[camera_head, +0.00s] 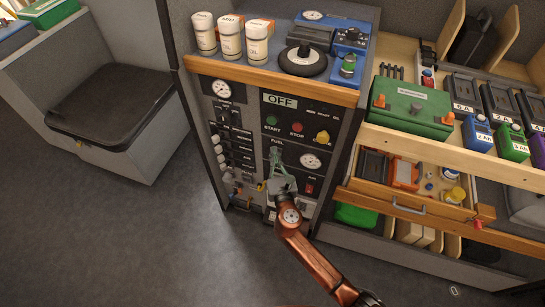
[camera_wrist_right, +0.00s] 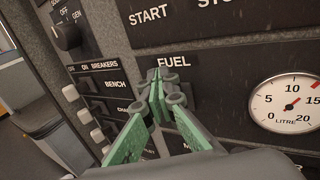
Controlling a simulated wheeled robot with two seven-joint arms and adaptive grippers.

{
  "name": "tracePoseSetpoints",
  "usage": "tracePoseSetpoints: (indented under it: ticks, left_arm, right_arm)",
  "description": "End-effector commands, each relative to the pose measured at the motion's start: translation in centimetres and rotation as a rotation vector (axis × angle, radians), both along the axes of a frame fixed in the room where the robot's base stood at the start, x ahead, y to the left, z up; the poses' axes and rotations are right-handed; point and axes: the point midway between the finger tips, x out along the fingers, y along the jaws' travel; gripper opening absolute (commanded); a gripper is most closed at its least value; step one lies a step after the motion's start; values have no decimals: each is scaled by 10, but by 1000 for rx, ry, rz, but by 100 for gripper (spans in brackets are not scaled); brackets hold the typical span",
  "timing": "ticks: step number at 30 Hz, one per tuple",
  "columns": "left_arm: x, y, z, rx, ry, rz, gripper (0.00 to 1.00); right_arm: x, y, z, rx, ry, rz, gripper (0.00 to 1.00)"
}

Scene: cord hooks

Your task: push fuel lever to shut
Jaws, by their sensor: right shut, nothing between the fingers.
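The fuel panel is on the dark control front, with its FUEL label (camera_head: 276,141) above my right gripper (camera_head: 275,152). In the right wrist view the FUEL label (camera_wrist_right: 174,62) is just above the fingertips. My right gripper (camera_wrist_right: 157,82) has its green fingers closed together, with nothing between them. The tips are at or close to the panel just under the label; I cannot tell whether they touch anything. The fuel lever is not clearly visible; the fingers and hand cover the area below the label. My left gripper is not in view.
A round litre gauge (camera_head: 311,161) is right of the fingers. START (camera_head: 271,120) and STOP buttons sit above, under an OFF display (camera_head: 280,101). Breaker switches (camera_head: 236,151) line the left. A wooden-edged shelf overhangs the panel. An open drawer (camera_head: 410,200) juts out at right.

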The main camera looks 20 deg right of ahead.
Motion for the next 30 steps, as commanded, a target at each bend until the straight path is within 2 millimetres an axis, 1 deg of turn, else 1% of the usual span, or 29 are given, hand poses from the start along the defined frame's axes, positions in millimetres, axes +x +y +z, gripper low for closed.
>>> tracePoseSetpoints:
  ticks: [3, 23, 30]
  left_arm:
    - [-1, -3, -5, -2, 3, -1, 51]
    - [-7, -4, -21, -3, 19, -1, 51]
    - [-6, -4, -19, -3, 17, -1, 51]
  right_arm:
    - [0, 0, -8, 0, 2, 0, 0]
    - [0, 0, -33, 0, 3, 0, 0]
    - [0, 0, -29, 0, 0, 0, 0]
